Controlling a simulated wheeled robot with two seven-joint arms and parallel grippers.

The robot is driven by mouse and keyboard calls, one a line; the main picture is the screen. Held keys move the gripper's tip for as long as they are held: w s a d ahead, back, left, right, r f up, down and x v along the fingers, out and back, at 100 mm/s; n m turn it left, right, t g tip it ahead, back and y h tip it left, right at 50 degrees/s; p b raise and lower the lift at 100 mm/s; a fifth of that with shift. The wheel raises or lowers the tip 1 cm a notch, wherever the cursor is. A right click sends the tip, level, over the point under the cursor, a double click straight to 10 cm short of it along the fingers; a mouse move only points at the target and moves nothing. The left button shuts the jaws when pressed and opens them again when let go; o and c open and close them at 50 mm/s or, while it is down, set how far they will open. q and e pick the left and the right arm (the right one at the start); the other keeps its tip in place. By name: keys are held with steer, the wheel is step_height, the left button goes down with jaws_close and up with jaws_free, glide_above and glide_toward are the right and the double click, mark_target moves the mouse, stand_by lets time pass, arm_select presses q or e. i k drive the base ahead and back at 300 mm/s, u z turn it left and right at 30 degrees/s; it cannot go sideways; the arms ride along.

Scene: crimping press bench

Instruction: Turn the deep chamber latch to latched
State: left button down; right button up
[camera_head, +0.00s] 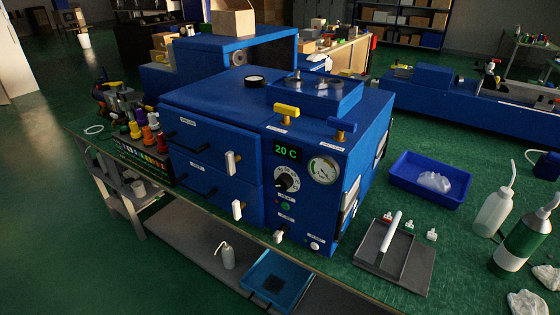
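A blue press machine (215,133) stands on the bench with two front doors, one above the other. The upper door (200,145) and the lower door (225,192) both look shut. A white upright latch handle (232,163) sits at the right edge of the upper door, and a second white upright latch handle (237,209) at the right edge of the lower door. The door labels are too small to read, so I cannot tell which is the deep chamber latch. Neither of my grippers is in view.
Beside the doors are a 20 C display (287,150), a dial knob (287,179) and a gauge (323,170). Yellow (287,111) and blue (342,127) valve handles sit above. A grey tray (415,258), blue bin (400,184) and bottles stand right. The floor at left is clear.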

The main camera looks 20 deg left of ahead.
mark_target(237, 208)
steer(key=u, duration=2.75)
steer(key=i, duration=2)
steer(key=z, duration=2.8)
